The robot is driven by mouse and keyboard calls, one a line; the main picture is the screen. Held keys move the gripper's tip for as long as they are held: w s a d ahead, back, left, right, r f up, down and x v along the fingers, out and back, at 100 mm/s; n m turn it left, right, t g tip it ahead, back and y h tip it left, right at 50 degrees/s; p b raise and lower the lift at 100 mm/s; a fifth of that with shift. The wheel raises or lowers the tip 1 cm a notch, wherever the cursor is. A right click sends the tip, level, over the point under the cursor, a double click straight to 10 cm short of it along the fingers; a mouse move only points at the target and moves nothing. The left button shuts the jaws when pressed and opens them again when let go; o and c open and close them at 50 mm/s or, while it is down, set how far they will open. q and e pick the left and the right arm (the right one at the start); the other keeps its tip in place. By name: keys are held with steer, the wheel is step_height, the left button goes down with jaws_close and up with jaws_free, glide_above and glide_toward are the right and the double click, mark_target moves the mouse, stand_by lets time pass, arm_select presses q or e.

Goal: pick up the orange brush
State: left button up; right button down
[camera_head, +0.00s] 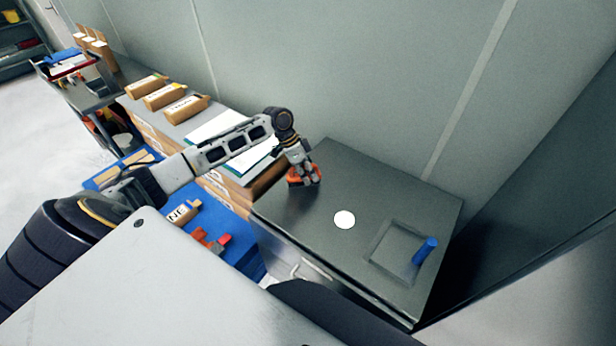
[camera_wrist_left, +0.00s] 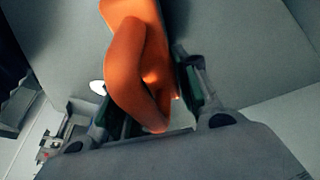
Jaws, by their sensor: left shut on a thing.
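The orange brush (camera_head: 296,180) is at the left end of the dark metal cabinet top (camera_head: 310,215) in the head view. In the left wrist view the orange brush (camera_wrist_left: 132,65) fills the upper middle, its looped handle between the fingers. My left gripper (camera_head: 304,175) points down and is shut on the brush; it also shows in the left wrist view (camera_wrist_left: 155,100). I cannot tell whether the brush touches the cabinet top. My right gripper is not in view.
A white disc (camera_head: 344,220) lies on the cabinet top. A blue cylinder (camera_head: 425,250) leans in a square recess (camera_head: 390,262) at right. Brown boxes (camera_head: 187,107) stand on the bench to the left. The wall rises close behind.

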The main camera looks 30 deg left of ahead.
arm_select(q)
step_height(320, 180, up, 8)
steer(key=shift+r+b, duration=0.15)
steer(key=shift+b, duration=0.35)
steer(key=shift+s, duration=0.1)
stand_by(1.4)
